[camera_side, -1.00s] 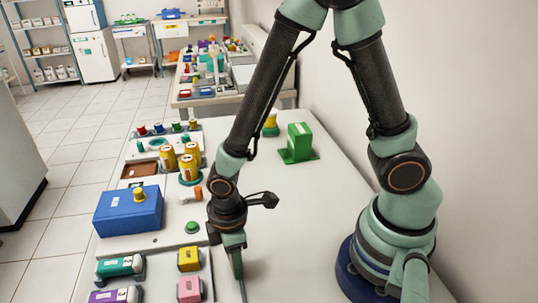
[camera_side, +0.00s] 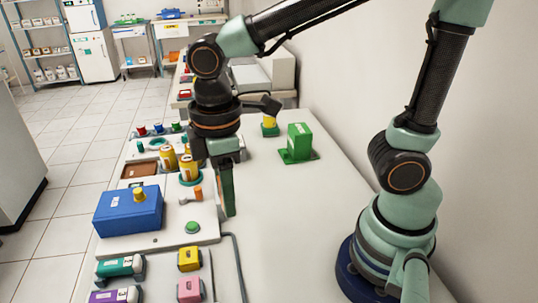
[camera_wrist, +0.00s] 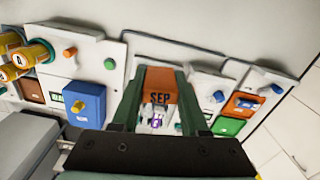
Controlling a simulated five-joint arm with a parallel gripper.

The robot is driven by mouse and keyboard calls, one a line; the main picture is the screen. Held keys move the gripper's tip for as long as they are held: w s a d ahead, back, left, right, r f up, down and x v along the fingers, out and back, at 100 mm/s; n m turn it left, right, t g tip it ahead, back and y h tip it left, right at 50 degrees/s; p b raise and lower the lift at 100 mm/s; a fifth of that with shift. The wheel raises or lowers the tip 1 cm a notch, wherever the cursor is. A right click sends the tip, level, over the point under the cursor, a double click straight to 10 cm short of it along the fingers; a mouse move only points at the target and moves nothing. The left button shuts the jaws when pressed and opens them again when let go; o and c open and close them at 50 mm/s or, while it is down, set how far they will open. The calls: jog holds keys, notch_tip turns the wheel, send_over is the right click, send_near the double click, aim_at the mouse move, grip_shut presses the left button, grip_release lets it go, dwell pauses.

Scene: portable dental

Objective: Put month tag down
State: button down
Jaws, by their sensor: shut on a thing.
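The month tag (camera_wrist: 160,86) is an orange block marked "SEP", seen in the wrist view between my fingers. My gripper (camera_side: 228,205) is shut on it and points down beside the right edge of the white panel in the side view. The dark green fingers also show on either side of the tag in the wrist view. In the side view the tag is hidden behind the fingers, and I cannot tell its exact height above the table.
A blue box (camera_side: 128,212) with a yellow knob stands left of my gripper. Gold cylinders (camera_side: 189,165) stand behind it, and a green block (camera_side: 299,142) is at the back right. Yellow (camera_side: 189,259) and pink (camera_side: 190,288) blocks lie in front.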

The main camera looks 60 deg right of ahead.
jog(key=shift+w+d+r, duration=0.1)
jog(key=shift+r, duration=0.3)
jog(key=w+d+m, duration=0.3)
jog(key=d+m, duration=0.1)
jog(key=d, duration=0.3)
jog(key=m, duration=1.6)
send_over(309, 186)
notch_tip(309, 186, down, 19)
jog(key=shift+a+f, duration=0.1)
jog(key=shift+f, duration=0.1)
jog(key=shift+f, duration=0.1)
jog(key=shift+c, duration=2.1)
grip_release()
